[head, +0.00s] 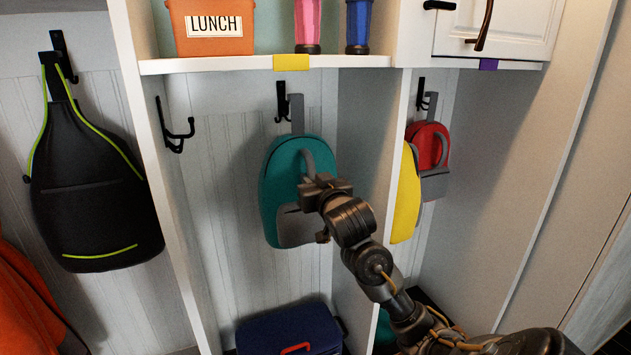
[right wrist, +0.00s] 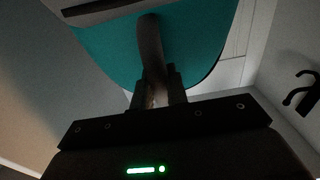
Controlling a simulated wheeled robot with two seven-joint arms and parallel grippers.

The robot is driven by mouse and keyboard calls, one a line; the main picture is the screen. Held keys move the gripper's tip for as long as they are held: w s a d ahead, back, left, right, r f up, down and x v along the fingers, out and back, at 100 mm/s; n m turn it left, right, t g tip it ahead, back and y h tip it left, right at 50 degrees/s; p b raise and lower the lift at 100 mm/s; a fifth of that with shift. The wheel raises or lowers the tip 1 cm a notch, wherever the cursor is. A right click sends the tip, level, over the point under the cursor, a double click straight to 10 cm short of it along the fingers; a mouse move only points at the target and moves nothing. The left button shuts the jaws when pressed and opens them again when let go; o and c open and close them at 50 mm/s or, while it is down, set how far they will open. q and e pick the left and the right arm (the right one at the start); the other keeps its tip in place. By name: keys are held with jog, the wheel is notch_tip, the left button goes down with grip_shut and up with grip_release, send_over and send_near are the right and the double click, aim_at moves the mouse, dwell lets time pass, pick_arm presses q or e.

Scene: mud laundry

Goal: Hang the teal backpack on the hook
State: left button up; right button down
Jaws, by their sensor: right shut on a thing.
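The teal backpack (head: 277,195), with a grey front pocket and grey handle, is upright in the middle cubby. Its grey top loop (head: 298,112) stands beside the black hook (head: 282,100) on the back wall; I cannot tell whether the loop is around the hook. My right gripper (head: 310,184) is at the front of the backpack, shut on its curved grey handle. In the right wrist view the teal cloth (right wrist: 165,50) fills the top, with the grey handle between the fingers (right wrist: 158,100). My left gripper is not in view.
Another black hook (head: 176,128) is on the left partition. A shelf (head: 225,64) above holds an orange lunch box (head: 207,27) and bottles. A black backpack (head: 90,185) hangs at left; yellow (head: 405,195) and red (head: 427,145) bags are at right. A navy bag (head: 290,328) sits below.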

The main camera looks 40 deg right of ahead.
aim_at(302, 171)
jog(key=shift+p+x, duration=0.3)
jog(key=shift+x, duration=1.45)
jog(key=shift+p+x, duration=0.55)
jog(key=shift+x, duration=1.35)
jog(key=shift+s+r+p, duration=0.15)
jog(key=shift+r+p, duration=0.15)
jog(key=shift+p, duration=0.3)
jog(key=shift+f, duration=0.65)
